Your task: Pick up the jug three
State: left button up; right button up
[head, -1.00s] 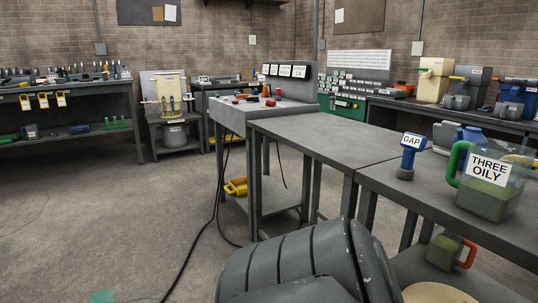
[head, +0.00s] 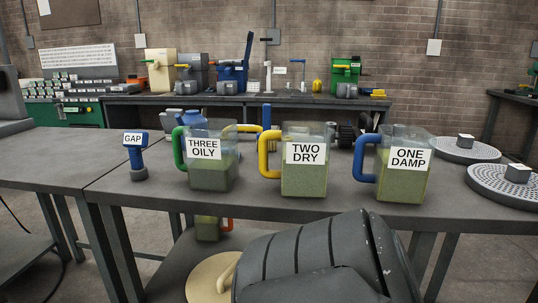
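The jug three (head: 211,162) is a clear jug with a green handle on its left and a label reading THREE OILY. It stands upright on the grey table (head: 245,205) and holds green material in its lower part. To its right stand jug two (head: 305,165), yellow-handled and labelled TWO DRY, and jug one (head: 405,170), blue-handled and labelled ONE DAMP. Neither of my grippers is in view, and nothing touches the jug three. A dark ridged part of my own body covers the bottom middle of the view.
A blue tool labelled GAP (head: 136,158) stands left of jug three. A blue container (head: 190,118) sits behind it. Perforated round trays (head: 467,150) lie at the right. Below are a green jug (head: 208,228) and a pale round lid (head: 212,280). The table's left part is bare.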

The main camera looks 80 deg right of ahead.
aim_at(211, 145)
jog(key=z, duration=2.05)
jog(key=j+z, duration=0.2)
jog(key=j, duration=0.3)
jog(key=k+j+z, duration=0.15)
jog(key=j, duration=0.35)
